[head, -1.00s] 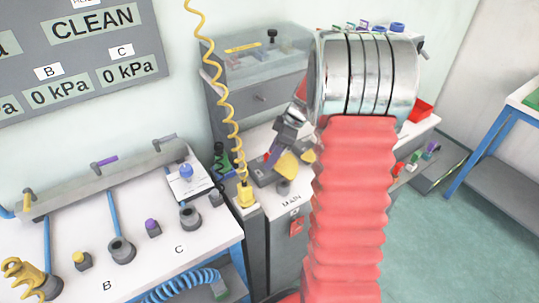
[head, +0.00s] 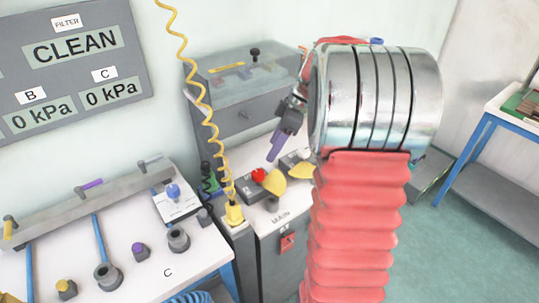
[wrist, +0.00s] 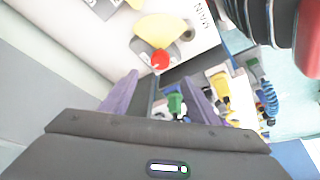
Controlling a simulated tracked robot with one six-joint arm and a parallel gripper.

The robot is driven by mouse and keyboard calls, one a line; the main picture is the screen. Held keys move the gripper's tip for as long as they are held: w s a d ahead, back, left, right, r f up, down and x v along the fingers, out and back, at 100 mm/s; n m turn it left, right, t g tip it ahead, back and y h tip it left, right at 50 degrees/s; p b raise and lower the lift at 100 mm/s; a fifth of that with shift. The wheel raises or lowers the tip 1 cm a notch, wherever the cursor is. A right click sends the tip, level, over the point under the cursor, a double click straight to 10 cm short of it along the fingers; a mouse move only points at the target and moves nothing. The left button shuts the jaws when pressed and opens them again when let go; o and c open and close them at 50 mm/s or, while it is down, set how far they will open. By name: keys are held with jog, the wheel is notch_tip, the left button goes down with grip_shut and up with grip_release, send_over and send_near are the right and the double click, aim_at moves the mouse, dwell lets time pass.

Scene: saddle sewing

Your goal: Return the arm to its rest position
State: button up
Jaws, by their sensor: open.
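My gripper (head: 276,146) is raised above the white bench top marked MAIN, to the left of my red bellows arm in the head view. In the wrist view its two purple fingers (wrist: 158,95) are spread apart with nothing between them. A red button (wrist: 160,60) beside a yellow guard (wrist: 160,28) lies beyond the fingertips. In the head view the red button (head: 259,175) and a yellow guard (head: 274,182) sit just below my gripper, with a visible gap. My arm hides part of the bench to the right.
A grey cabinet (head: 240,122) with a clear cover stands behind the gripper. A yellow coiled hose (head: 205,110) hangs close on its left. The left bench (head: 200,262) carries sockets and coloured plugs. A blue-legged table (head: 478,150) stands at the right, with open floor before it.

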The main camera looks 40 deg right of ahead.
jog(key=shift+v, duration=0.75)
jog(key=s+a+r+m+t+h, duration=0.1)
jog(key=s+a+m, duration=0.3)
jog(key=s+a, duration=0.6)
jog(key=s+a+r+m+t+h, duration=0.1)
jog(key=s+a+r+m+h, duration=0.1)
jog(key=s+a+m, duration=0.3)
jog(key=s+a+r, duration=0.1)
jog(key=s+a, duration=0.3)
jog(key=a, duration=0.7)
jog(key=shift+s+a+r, duration=0.15)
jog(key=shift+s+a, duration=0.15)
jog(key=shift+s, duration=0.1)
